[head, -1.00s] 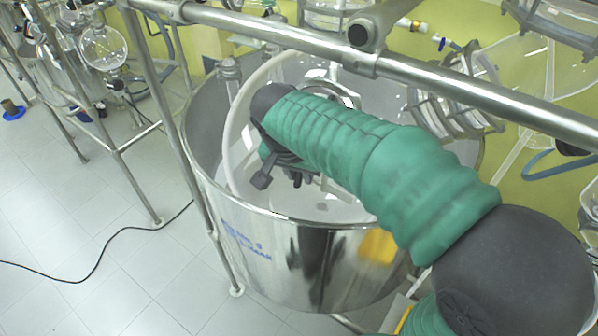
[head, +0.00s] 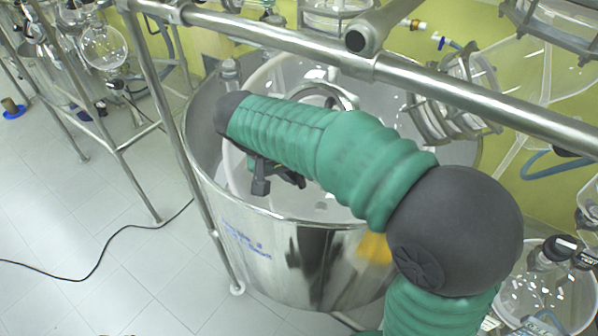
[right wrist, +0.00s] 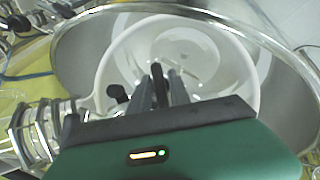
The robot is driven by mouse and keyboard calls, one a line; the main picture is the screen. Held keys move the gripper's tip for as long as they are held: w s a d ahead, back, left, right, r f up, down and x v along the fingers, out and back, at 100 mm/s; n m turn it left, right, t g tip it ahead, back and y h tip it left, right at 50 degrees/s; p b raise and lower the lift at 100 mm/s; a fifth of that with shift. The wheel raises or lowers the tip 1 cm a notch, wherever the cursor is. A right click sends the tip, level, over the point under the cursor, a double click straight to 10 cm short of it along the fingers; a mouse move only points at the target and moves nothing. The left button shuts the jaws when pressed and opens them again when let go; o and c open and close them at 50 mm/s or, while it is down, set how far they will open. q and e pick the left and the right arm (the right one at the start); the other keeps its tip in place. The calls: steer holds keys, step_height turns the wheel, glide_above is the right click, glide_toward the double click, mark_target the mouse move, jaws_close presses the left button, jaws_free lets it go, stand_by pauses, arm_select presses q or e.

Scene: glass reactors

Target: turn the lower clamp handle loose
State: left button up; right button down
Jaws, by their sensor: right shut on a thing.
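My right gripper (right wrist: 161,88) is low in the right wrist view, with its two grey fingers close together. They are shut on a black bar, which I take to be the clamp handle (right wrist: 158,80), standing upright between them. A black knob (right wrist: 118,94) shows just left of the fingers. In the head view my right arm's green sleeve covers much of the vessel, and the right gripper (head: 287,178) shows only as dark parts below it. The handle cannot be made out there. My left gripper is not in view.
A large steel vessel (head: 310,265) with a white bowl inside (right wrist: 215,60) lies under my arm. A steel rail (head: 460,84) crosses above it. Glassware in a metal cage (head: 455,105) stands at the right.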

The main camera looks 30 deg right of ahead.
steer(key=n+h, duration=0.1)
steer(key=n, duration=0.1)
steer(key=n+h, duration=0.1)
steer(key=n, duration=0.2)
steer(key=shift+w+n+g+h, duration=0.1)
steer(key=shift+n+g+h, duration=0.2)
steer(key=shift+g+h, duration=0.1)
steer(key=n+h, duration=0.1)
steer(key=n, duration=0.2)
steer(key=n+h, duration=0.1)
steer(key=n, duration=0.1)
steer(key=shift+n+t+h, duration=0.4)
steer(key=c, duration=1.4)
jaws_free()
steer(key=shift+a, duration=0.1)
steer(key=shift+c, duration=0.2)
steer(key=b+v, duration=0.2)
steer(key=v, duration=0.3)
steer(key=shift+w+a+f, duration=0.15)
steer(key=shift+a, duration=0.1)
steer(key=b, duration=0.2)
glide_toward(296, 176)
steer(key=v, duration=0.6)
steer(key=shift+w, duration=0.35)
steer(key=shift+f, duration=0.15)
